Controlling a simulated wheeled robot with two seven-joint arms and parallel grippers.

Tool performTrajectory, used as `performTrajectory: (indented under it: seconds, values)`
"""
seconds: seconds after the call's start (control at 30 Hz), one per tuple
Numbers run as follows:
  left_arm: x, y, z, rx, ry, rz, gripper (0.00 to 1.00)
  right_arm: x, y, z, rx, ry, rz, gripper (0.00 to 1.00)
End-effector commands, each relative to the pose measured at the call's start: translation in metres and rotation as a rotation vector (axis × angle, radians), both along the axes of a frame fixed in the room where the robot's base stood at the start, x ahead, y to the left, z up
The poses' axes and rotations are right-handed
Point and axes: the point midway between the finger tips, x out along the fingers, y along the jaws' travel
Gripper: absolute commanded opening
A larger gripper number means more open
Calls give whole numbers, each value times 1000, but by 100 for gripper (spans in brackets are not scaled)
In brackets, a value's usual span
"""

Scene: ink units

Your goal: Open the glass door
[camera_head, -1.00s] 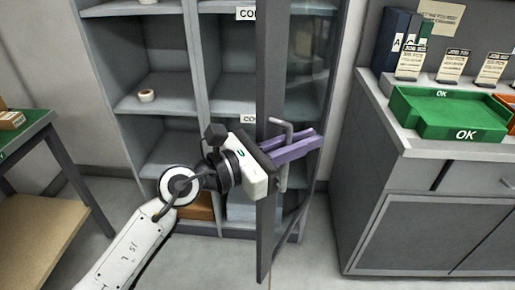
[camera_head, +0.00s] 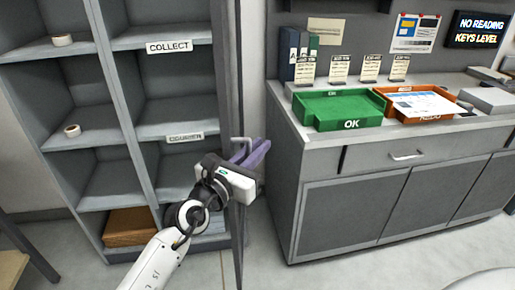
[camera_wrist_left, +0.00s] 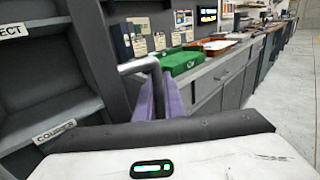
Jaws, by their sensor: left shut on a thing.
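The glass door (camera_head: 238,232) of the grey cabinet stands swung open, seen nearly edge-on in the head view, with its dark frame toward me. In the left wrist view the dark door frame (camera_wrist_left: 92,50) rises at the left of the fingers. The grey bar handle (camera_head: 240,142) sticks out from the door; it also shows in the left wrist view (camera_wrist_left: 137,66). My left gripper (camera_head: 254,153) is shut on the handle, its purple fingers (camera_wrist_left: 160,98) around the bar. The fingers partly hide the handle. My right gripper is not in view.
The open cabinet shelves (camera_head: 105,140) hold tape rolls and a brown box (camera_head: 130,226). Close to the right of the door stands a grey counter (camera_head: 375,195) with a green tray (camera_head: 338,108) and an orange tray (camera_head: 430,104). Clear floor lies in front of the counter.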

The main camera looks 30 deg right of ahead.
Motion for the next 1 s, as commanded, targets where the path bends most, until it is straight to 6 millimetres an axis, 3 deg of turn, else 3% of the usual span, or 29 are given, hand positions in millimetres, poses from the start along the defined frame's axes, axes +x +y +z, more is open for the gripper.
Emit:
performTrajectory:
  seconds: [0.03, 0.2, 0.23, 0.27, 0.53, 0.7, 1.0]
  values:
    - [4, 0, 12, -11, -18, 6, 0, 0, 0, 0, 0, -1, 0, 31]
    - [4, 0, 12, -13, -18, 7, 0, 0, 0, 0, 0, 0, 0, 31]
    - [4, 0, 12, -14, -17, 7, 12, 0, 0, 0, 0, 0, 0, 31]
    - [4, 0, 12, -14, -17, 7, 16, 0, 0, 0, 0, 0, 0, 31]
    - [1, 6, 14, -15, -16, 7, 16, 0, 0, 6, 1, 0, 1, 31]
    - [-12, 28, 15, -13, -14, 6, 16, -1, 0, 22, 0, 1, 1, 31]
    - [-39, 74, 5, -7, -8, 2, 16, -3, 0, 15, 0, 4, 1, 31]
